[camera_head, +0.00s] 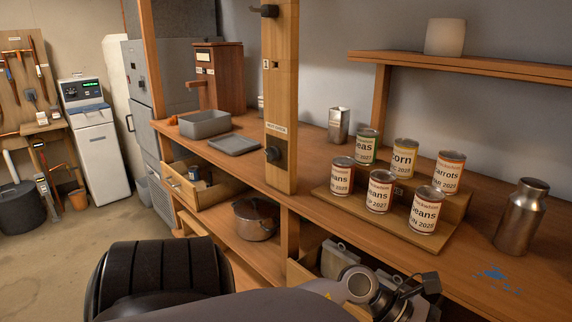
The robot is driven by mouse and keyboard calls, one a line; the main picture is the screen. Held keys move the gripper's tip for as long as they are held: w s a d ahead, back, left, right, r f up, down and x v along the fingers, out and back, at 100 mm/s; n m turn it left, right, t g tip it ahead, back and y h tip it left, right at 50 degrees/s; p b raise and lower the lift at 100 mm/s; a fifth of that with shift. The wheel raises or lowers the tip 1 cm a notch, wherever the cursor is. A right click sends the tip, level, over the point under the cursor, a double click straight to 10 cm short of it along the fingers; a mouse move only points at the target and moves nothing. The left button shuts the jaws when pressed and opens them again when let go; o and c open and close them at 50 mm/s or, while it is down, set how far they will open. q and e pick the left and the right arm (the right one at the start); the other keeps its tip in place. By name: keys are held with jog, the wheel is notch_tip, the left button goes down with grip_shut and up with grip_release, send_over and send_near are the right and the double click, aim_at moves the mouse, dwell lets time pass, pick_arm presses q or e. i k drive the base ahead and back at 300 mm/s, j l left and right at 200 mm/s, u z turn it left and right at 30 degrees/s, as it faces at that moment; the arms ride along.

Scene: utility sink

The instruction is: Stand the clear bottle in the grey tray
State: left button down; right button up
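I cannot make out a clear bottle in the head view. The only bottle-shaped thing is a brown-grey metallic bottle (521,217), upright at the right of the wooden bench. Two grey pieces lie at the bench's left end: a deep, open rectangular grey tray (205,124) and a flat, shallow grey tray or lid (234,144) beside it. I cannot tell which is the grey tray meant. Parts of my arm show at the bottom, right of centre, but no gripper fingers are visible.
Several labelled cans (380,191) stand on a stepped wooden rack (389,222) mid-bench. A wooden post (281,90) rises from the bench. A metal tin (339,125) stands behind. An open drawer (206,188) juts out at left; a pot (255,219) sits on the shelf below.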

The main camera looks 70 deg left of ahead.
aim_at(234, 145)
jog(key=k+j+u, duration=0.15)
jog(key=j+u, duration=0.15)
jog(key=j, duration=0.75)
jog(key=j+u, duration=0.35)
jog(key=j, duration=0.65)
jog(key=i+j+u, duration=0.1)
jog(key=j+u, duration=0.2)
jog(key=j, duration=0.8)
